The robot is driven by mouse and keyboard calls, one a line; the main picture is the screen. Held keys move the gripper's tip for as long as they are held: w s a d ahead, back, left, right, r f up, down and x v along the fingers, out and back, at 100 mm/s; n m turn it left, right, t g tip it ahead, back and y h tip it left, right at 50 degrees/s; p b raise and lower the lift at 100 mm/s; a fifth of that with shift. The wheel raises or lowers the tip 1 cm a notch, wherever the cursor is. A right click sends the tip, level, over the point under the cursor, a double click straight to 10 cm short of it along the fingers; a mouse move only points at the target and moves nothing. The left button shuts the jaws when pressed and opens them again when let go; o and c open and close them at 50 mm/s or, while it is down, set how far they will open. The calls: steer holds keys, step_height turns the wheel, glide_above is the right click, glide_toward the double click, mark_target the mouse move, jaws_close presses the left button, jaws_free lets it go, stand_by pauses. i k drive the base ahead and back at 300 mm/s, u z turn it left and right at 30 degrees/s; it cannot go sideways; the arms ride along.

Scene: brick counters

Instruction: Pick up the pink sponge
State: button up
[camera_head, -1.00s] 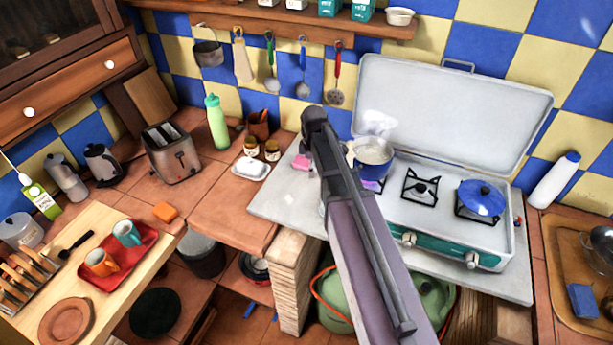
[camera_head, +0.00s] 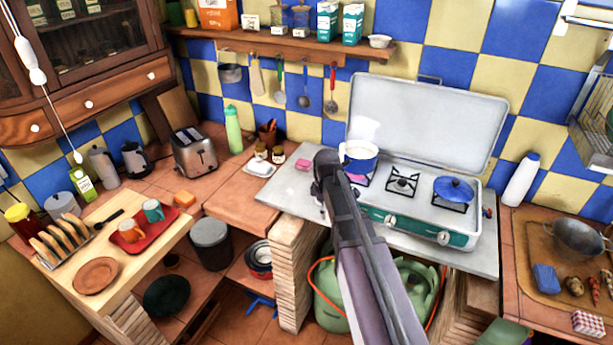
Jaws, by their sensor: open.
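A small pink block, which looks like the pink sponge (camera_head: 303,164), lies on the pale grey worktop (camera_head: 288,189) left of the camp stove. It is just left of the raised joint of my arm. My arm rises from the bottom of the view and covers part of the worktop and the stove's left end.
A steaming blue-and-white saucepan (camera_head: 359,155) and a blue lidded pan (camera_head: 453,191) sit on the stove (camera_head: 430,228). Jars (camera_head: 278,155) and a white butter dish (camera_head: 259,169) stand left of the sponge. A green gas bottle (camera_head: 328,300) is below.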

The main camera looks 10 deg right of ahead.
mark_target(305, 165)
steer(key=z, duration=0.2)
steer(key=k, duration=0.25)
steer(key=u, duration=1.4)
steer(key=i, duration=1.05)
steer(key=z, duration=0.6)
